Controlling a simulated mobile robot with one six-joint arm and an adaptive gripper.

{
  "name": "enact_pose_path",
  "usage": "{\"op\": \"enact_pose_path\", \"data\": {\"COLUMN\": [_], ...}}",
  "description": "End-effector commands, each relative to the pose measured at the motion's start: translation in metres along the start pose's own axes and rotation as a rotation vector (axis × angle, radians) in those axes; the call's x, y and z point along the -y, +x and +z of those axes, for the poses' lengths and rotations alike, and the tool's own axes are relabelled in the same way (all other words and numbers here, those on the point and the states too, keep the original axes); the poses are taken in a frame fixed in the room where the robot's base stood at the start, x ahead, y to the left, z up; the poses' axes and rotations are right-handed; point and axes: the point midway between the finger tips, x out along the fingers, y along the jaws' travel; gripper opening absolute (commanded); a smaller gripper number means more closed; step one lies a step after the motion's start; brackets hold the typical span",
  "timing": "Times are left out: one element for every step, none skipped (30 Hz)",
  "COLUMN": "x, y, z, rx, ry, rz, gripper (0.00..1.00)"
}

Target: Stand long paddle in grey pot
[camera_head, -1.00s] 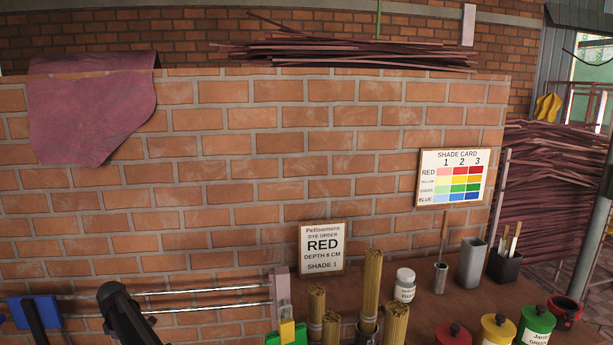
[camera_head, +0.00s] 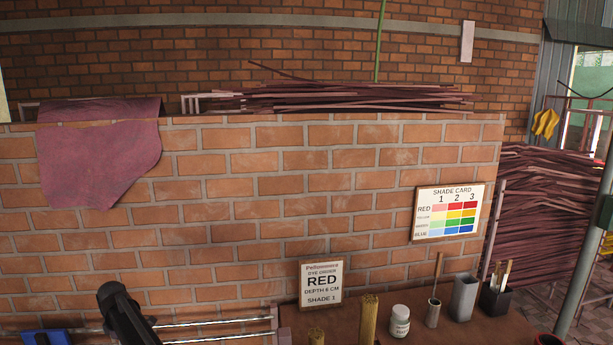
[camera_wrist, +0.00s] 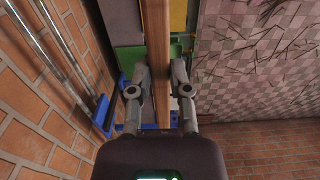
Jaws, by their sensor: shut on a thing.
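In the wrist view my gripper (camera_wrist: 158,85) is shut on a long flat brown wooden paddle (camera_wrist: 157,38). The paddle runs up out of the top of that view between the two fingers, and its far end is out of frame. The gripper and paddle do not show in the head view. A tall grey pot (camera_head: 464,298) stands on the bench at the right in the head view. It looks empty, though its inside is mostly hidden. The gripper's place relative to the pot cannot be told.
Left of the grey pot is a small metal cup (camera_head: 433,314) with a stick in it. Right of it is a black holder (camera_head: 495,304) with several sticks. A white bottle (camera_head: 400,322) and incense bundles (camera_head: 368,320) stand further left. A brick wall (camera_head: 250,235) rises behind.

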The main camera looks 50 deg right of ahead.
Motion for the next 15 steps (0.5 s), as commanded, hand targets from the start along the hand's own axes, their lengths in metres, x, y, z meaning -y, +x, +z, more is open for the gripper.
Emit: {"op": "enact_pose_path", "data": {"x": [0.000, 0.000, 0.000, 0.000, 0.000, 0.000, 0.000, 0.000, 0.000, 0.000, 0.000, 0.000, 0.000, 0.000, 0.000], "y": [-0.018, -0.023, -0.029, -0.034, -0.039, -0.046, -0.051, -0.056, -0.063, -0.068, -0.073, -0.079, -0.084, -0.089, -0.096], "z": [0.000, 0.000, 0.000, 0.000, 0.000, 0.000, 0.000, 0.000, 0.000, 0.000, 0.000, 0.000, 0.000, 0.000, 0.000], "rx": [0.000, 0.000, 0.000, 0.000, 0.000, 0.000, 0.000, 0.000, 0.000, 0.000, 0.000, 0.000, 0.000, 0.000, 0.000], "ry": [0.000, 0.000, 0.000, 0.000, 0.000, 0.000, 0.000, 0.000, 0.000, 0.000, 0.000, 0.000, 0.000, 0.000, 0.000], "rz": [0.000, 0.000, 0.000, 0.000, 0.000, 0.000, 0.000, 0.000, 0.000, 0.000, 0.000, 0.000, 0.000, 0.000, 0.000], "gripper": [0.00, 0.00, 0.00, 0.00, 0.00, 0.00, 0.00, 0.00, 0.00, 0.00, 0.00, 0.00, 0.00, 0.00, 0.00]}}
